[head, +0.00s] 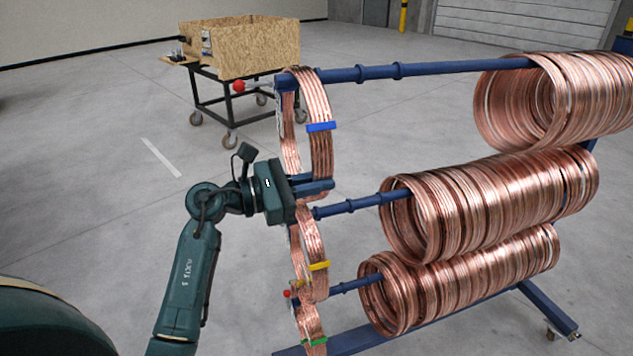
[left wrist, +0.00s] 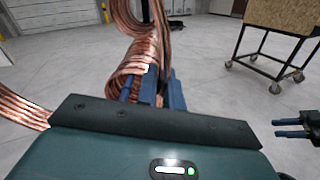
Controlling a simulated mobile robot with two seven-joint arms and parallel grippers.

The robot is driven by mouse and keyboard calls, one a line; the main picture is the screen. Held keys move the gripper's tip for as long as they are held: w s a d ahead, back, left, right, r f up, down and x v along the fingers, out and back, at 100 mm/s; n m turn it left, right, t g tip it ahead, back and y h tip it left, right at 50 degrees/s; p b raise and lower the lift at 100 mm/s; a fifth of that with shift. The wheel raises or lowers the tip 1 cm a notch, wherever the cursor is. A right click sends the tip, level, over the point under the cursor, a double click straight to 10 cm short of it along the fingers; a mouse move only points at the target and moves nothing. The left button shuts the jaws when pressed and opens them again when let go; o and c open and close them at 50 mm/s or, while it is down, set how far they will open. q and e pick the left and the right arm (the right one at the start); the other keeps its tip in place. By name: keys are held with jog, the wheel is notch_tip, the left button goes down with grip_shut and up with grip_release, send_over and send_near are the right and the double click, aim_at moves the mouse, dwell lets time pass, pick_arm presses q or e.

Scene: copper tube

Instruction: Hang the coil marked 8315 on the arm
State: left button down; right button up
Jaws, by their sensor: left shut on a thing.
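Three copper coils hang one above another at the left ends of the rack's arms: one with a blue tag (head: 321,127), one with a yellow tag (head: 318,266), one with a green tag (head: 316,342). I cannot read the number 8315 on any of them. My left gripper (head: 318,184) is shut at the lower end of the blue-tagged coil, whose top lies over the end of the top rack arm (head: 345,75). Copper strands rise above the fingers in the left wrist view (left wrist: 150,18). My right gripper (left wrist: 290,128) shows at the right edge there, its fingers apart and empty.
Large copper coil bundles (head: 555,100) fill the right part of the rack's arms. The middle arm (head: 350,204) has a bare stretch beside my left gripper. A wooden box on a wheeled cart (head: 240,50) stands behind.

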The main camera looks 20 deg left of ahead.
pick_arm(q)
jog(key=shift+r, duration=0.1)
